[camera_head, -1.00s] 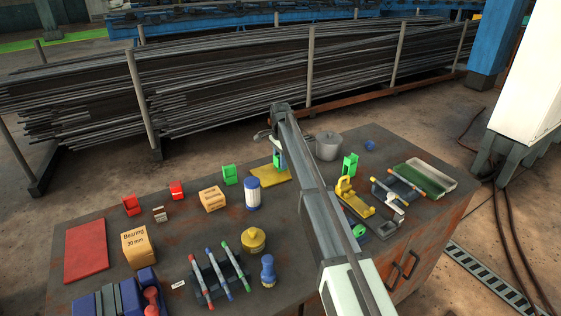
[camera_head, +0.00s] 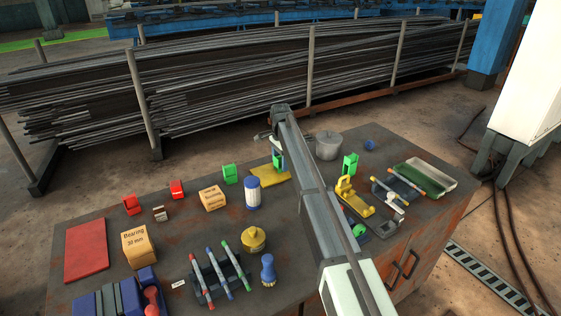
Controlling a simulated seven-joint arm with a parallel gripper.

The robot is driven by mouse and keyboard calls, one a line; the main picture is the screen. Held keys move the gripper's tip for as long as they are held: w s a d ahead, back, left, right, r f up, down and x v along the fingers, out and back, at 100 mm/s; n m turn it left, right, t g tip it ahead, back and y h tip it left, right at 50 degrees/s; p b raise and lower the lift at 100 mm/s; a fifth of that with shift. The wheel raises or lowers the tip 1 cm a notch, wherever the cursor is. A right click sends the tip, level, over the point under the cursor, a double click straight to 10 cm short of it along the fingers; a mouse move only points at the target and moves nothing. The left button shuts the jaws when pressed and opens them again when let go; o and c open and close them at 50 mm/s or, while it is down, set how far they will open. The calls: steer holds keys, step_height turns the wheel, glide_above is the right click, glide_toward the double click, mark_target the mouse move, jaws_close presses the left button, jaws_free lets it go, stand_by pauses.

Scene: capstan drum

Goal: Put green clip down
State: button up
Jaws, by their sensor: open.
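A green clip (camera_head: 278,160) stands at the back of the yellow mat (camera_head: 268,175), partly hidden by my arm. My gripper (camera_head: 275,147) is open at the clip's upper part; whether its fingers touch the clip cannot be told. Another green clip (camera_head: 230,174) stands just left of the mat. A third green clip (camera_head: 350,164) stands right of my arm, and a green piece (camera_head: 361,231) shows low beside the arm.
A blue-and-white canister (camera_head: 252,194) stands in front of the mat, with a cardboard box (camera_head: 212,198) to its left. A grey pot (camera_head: 328,146) stands right of my gripper. A yellow holder (camera_head: 354,199) lies right of my arm. A red mat (camera_head: 86,251) lies far left.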

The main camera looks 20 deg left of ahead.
step_height(320, 180, up, 12)
stand_by(0.6)
